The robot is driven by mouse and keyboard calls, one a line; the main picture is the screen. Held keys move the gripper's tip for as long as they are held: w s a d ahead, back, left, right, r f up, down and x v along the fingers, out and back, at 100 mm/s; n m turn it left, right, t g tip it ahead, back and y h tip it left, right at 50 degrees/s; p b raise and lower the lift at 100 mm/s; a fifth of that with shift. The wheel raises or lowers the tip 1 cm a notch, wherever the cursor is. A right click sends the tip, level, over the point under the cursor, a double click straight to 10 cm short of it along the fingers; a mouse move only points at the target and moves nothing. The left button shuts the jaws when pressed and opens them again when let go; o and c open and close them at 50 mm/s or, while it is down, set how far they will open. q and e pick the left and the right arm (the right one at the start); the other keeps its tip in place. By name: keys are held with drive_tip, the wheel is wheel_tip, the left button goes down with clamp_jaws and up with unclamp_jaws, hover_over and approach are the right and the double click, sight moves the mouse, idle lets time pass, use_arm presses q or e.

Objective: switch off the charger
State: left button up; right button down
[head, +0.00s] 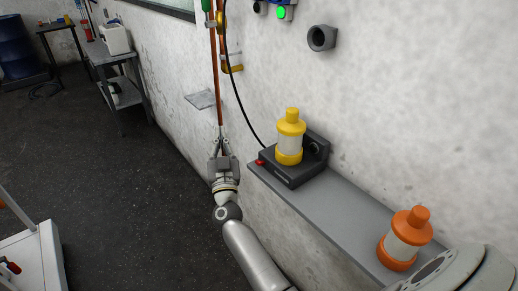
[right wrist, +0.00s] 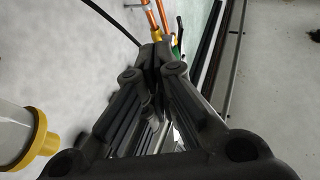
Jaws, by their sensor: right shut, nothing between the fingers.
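The charger (head: 302,171) is a dark dock on the grey wall shelf, with a black cable running up from it. A red button or lamp (head: 260,162) shows at its left front corner. A yellow-capped canister (head: 290,146) stands upright in it; its yellow end also shows at the left of the right wrist view (right wrist: 40,148). My right gripper (head: 221,138) is left of the charger, apart from it, with its fingers pointing away from me. In the right wrist view its fingertips (right wrist: 156,56) are together and empty. My left gripper is not in view.
An orange-capped canister (head: 404,238) stands on the near part of the shelf (head: 335,212). Copper pipes (head: 214,60) run down the wall behind my right gripper. A small wall plate (head: 201,99) is left of them. A green button (head: 281,13) is higher up.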

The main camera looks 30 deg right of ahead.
drive_tip(key=s+d+r+m+g+h, duration=0.3)
drive_tip(key=d+r+m+g+h, duration=0.6)
drive_tip(key=m+g, duration=0.35)
drive_tip(key=s+a+f+n+g+y+p, duration=0.1)
drive_tip(key=s+a+f+g+y, duration=0.1)
drive_tip(key=a+f+g+y, duration=0.2)
drive_tip(key=shift+s+a+g+y, duration=0.3)
drive_tip(key=shift+a+g+y, duration=0.2)
drive_tip(key=shift+g+y, duration=1.5)
drive_tip(key=shift+t+y, duration=0.3)
drive_tip(key=shift+t, duration=0.05)
